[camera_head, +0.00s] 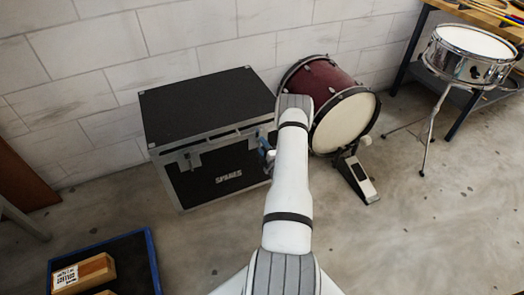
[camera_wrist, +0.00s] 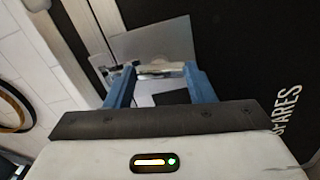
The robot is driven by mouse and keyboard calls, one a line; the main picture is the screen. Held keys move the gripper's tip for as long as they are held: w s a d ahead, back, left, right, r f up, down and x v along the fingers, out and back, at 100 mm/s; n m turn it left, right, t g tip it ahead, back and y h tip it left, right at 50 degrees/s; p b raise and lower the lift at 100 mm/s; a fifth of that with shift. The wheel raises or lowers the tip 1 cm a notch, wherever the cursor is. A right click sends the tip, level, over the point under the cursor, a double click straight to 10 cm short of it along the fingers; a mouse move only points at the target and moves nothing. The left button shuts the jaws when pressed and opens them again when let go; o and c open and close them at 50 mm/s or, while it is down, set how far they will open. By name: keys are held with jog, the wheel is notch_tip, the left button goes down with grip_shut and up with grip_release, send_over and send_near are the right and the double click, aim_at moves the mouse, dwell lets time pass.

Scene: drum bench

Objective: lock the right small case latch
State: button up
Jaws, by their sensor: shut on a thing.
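The black case (camera_head: 225,172) with metal edging and "SPARES" on its front stands against the wall, and its lid (camera_head: 205,100) lies on top. The right small case latch (camera_wrist: 157,69) is a metal piece on a silver plate in the wrist view. My gripper (camera_wrist: 160,82) has its two blue fingers on either side of the latch and is shut on it. In the head view my gripper (camera_head: 268,156) is at the right of the case front, mostly hidden by my arm, and the right latch is hidden there. The left latch (camera_head: 191,159) shows on the case front.
A dark red bass drum (camera_head: 322,88) with a pedal (camera_head: 357,178) stands close right of the case. A snare drum (camera_head: 470,54) on a stand is farther right by a workbench. A blue-rimmed tray (camera_head: 152,262) with wooden blocks lies front left. Floor before the case is clear.

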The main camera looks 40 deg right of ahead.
jog(key=shift+n+b, duration=0.4)
jog(key=shift+n, duration=0.4)
jog(key=o, duration=1)
jog(key=p+v, duration=0.1)
jog(key=v, duration=0.6)
jog(key=shift+s+a, duration=0.1)
jog(key=shift+s, duration=0.25)
